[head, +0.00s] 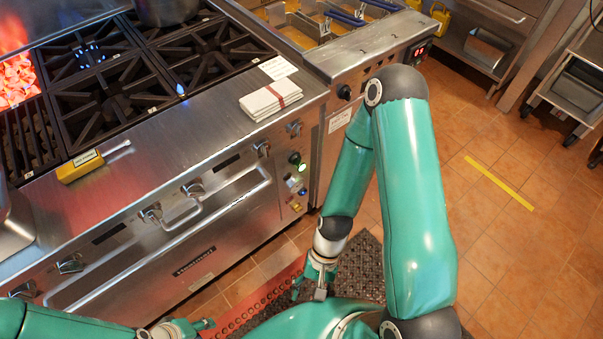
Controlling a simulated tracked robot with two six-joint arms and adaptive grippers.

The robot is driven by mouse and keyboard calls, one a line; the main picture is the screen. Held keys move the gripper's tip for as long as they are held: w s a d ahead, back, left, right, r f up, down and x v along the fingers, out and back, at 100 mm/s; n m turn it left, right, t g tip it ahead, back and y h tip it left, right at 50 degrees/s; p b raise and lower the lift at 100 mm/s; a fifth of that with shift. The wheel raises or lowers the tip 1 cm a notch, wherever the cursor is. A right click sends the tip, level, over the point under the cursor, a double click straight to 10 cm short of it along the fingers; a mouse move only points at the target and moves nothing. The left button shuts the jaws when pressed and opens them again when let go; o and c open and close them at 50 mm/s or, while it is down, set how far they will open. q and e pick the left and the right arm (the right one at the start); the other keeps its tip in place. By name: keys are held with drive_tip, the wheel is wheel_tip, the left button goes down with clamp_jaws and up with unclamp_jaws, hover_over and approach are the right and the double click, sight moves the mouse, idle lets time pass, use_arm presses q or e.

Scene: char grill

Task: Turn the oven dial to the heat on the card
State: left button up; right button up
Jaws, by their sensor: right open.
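The oven range (195,262) stands at the left with a row of metal dials along its front, among them one dial (193,188) near the middle and one (262,148) nearer the right end. Which is the oven dial I cannot tell. A small white card (278,67) lies on the steel top beside the folded cloths; its writing is too small to read. My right gripper (318,287) is open and empty, low in front of the range's right end, apart from the dials. My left gripper (203,327) shows at the bottom edge; its jaws are unclear.
Folded white cloths (270,98) lie on the steel top. An oven handle bar (165,245) sticks out below the dials. Flames (17,80) burn at far left.

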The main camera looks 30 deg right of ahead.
wheel_tip(320, 180, down, 4)
drive_tip(key=w+a+m+t+y+b, duration=0.1)
drive_tip(key=a+m+y+b, duration=0.2)
drive_tip(key=m+y+b, duration=0.35)
drive_tip(key=m+t+h+b, duration=1.1)
drive_tip(key=m+t+b, duration=0.6)
drive_tip(key=m+t, duration=0.35)
approach(299, 164)
drive_tip(key=shift+m+y, duration=0.25)
drive_tip(key=shift+m, duration=0.25)
drive_tip(key=w+b, duration=0.1)
drive_tip(key=w, duration=0.9)
drive_tip(key=shift+a+b, duration=0.1)
drive_tip(key=shift+b, duration=0.3)
use_arm(q)
wheel_tip(299, 164, down, 28)
drive_tip(key=shift+f, duration=0.2)
